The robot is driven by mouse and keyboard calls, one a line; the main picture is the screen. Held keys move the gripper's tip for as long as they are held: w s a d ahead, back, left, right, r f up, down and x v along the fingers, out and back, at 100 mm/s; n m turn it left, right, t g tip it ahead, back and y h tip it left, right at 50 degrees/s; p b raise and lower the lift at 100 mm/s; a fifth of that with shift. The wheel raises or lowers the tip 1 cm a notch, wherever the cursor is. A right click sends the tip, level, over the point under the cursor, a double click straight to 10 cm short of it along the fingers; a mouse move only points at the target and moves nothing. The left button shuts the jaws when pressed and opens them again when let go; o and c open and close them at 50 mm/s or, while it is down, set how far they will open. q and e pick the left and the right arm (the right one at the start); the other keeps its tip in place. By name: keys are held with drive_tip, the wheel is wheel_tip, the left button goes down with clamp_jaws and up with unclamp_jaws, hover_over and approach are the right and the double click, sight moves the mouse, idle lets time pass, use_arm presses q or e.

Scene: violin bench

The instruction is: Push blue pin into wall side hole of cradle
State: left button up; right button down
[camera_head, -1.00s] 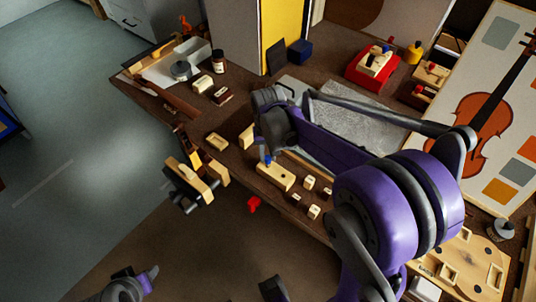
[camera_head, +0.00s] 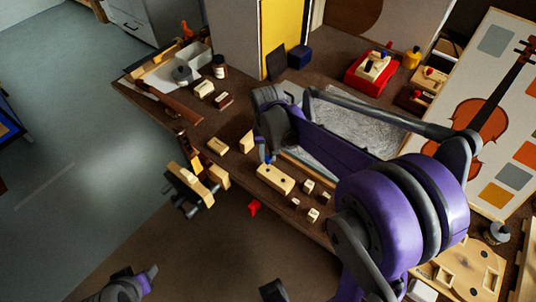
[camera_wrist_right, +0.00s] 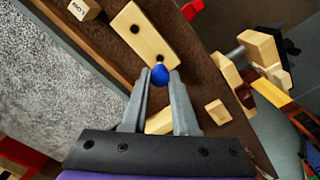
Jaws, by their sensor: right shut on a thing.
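The cradle (camera_head: 275,179) is a pale wooden block near the bench's front edge. In the right wrist view the cradle (camera_wrist_right: 152,42) shows two dark holes on its upper face. The blue pin (camera_wrist_right: 160,75) is at the cradle's near end, between my right gripper's fingertips (camera_wrist_right: 160,82). These are shut on it. How deep the pin sits in a hole is hidden. In the head view a bit of blue (camera_head: 267,160) shows at the cradle's left end, below my right wrist. I make out no left gripper fingers.
Small wooden blocks (camera_head: 308,187) stand right of the cradle. A wooden block (camera_head: 246,142) stands behind its left end. A red piece (camera_head: 254,207) is at the front edge, and a wooden clamp (camera_head: 190,182) is to the left. A grey mat (camera_wrist_right: 50,90) lies nearby.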

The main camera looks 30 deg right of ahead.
sight(268, 157)
drive_tip(key=shift+r+p, duration=1.6)
drive_tip(key=shift+r, duration=1.4)
use_arm(q)
drive_tip(key=r, duration=0.2)
drive_tip(key=w+r, duration=0.1)
drive_tip(key=r, duration=0.1)
drive_tip(key=shift+w+r, duration=0.15)
